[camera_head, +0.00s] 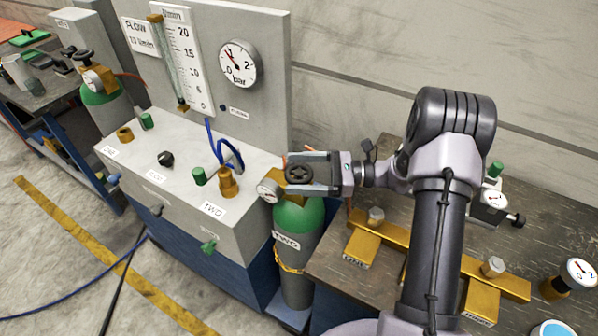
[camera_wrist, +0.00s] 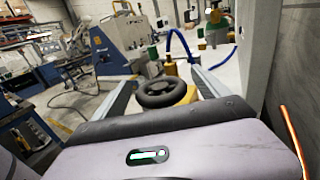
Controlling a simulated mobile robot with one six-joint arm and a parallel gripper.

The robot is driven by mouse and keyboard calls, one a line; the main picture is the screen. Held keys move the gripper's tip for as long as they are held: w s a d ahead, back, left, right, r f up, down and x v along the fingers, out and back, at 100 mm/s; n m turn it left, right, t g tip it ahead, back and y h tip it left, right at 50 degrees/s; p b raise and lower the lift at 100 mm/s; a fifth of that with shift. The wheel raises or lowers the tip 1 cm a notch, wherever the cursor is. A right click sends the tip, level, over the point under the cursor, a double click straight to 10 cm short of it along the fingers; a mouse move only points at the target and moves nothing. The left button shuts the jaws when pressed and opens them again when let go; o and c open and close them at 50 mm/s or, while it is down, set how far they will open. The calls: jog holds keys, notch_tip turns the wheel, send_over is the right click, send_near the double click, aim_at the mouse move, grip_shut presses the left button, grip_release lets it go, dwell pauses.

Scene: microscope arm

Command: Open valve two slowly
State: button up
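The green-shouldered cylinder labelled TWO (camera_head: 288,250) stands between the grey panel bench and the dark worktable. Its black handwheel, valve two (camera_head: 299,175), sits on top above a brass body, with a small gauge (camera_head: 268,190) to its left. My gripper (camera_head: 297,171) is at the handwheel, with its fingers around it. In the wrist view the black wheel (camera_wrist: 160,93) lies between the two spread fingers of my gripper (camera_wrist: 163,78). Gaps show beside the wheel, so the gripper looks open. The wheel's near underside and the valve stem are hidden.
The panel bench (camera_head: 150,170) carries a brass fitting (camera_head: 228,182) with a blue hose close left of the valve. A flow tube and a bar gauge (camera_head: 238,64) are on the upright panel. A brass clamp bar (camera_head: 410,250) lies on the worktable (camera_head: 335,268) under my arm.

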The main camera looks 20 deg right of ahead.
jog(key=p+v, duration=0.2)
jog(key=v, duration=0.5)
jog(key=shift+d, duration=0.25)
jog(key=shift+s, duration=0.1)
dwell(0.4)
